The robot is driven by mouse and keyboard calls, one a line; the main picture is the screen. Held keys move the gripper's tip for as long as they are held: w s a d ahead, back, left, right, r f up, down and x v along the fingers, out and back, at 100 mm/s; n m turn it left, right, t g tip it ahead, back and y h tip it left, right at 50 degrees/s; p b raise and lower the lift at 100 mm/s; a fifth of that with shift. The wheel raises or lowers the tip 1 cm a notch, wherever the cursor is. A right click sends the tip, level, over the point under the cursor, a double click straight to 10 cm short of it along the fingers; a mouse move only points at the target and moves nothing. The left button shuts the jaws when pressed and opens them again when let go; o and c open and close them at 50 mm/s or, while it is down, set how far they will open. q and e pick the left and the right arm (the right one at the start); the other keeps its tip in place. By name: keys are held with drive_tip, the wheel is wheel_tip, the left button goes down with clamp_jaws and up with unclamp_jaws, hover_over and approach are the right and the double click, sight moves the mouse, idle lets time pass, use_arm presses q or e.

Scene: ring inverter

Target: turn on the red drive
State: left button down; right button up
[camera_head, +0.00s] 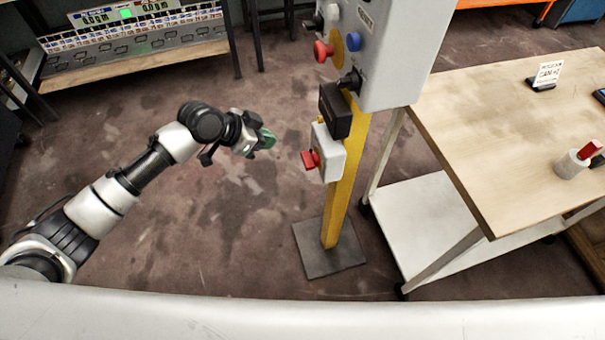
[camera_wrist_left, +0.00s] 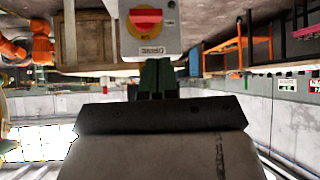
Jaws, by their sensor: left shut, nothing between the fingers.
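The red drive switch is a red handle (camera_head: 310,159) on the side of a small grey box (camera_head: 329,155) fixed to a yellow post. In the left wrist view the red handle (camera_wrist_left: 145,17) lies crosswise on a yellow disc (camera_wrist_left: 146,40), above a small label that I cannot read. That picture looks upside down. My left gripper (camera_head: 267,138) has green fingertips, is shut and empty, and is left of the box, apart from the handle. Its fingers (camera_wrist_left: 157,76) show below the box in the left wrist view. My right gripper is not in view.
A larger grey panel (camera_head: 398,45) above holds a red button (camera_head: 322,51), a blue button (camera_head: 353,41) and a black knob (camera_head: 350,80). A black box (camera_head: 335,110) sits just above the switch box. A wooden-topped table (camera_head: 470,130) stands right. Floor left of the post is clear.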

use_arm(q)
drive_tip(key=s+r, duration=0.1)
drive_tip(key=s+d+r+m, duration=0.1)
drive_tip(key=s+r+m+g, duration=0.1)
drive_tip(key=shift+d+r+h, duration=0.15)
drive_tip(key=shift+d+h, duration=0.1)
drive_tip(key=shift+h, duration=0.05)
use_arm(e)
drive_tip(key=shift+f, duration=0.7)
use_arm(q)
drive_tip(key=shift+d, duration=0.1)
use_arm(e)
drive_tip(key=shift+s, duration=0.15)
use_arm(q)
hover_over(312, 166)
drive_tip(key=a, duration=0.2)
wheel_tip(312, 166, down, 8)
drive_tip(key=shift+s+a+f, duration=0.1)
drive_tip(key=shift+s+f, duration=0.1)
drive_tip(key=shift+f, duration=0.6)
drive_tip(key=shift+s+a+f, duration=0.1)
drive_tip(key=shift+s+f, duration=0.1)
drive_tip(key=shift+f, duration=0.6)
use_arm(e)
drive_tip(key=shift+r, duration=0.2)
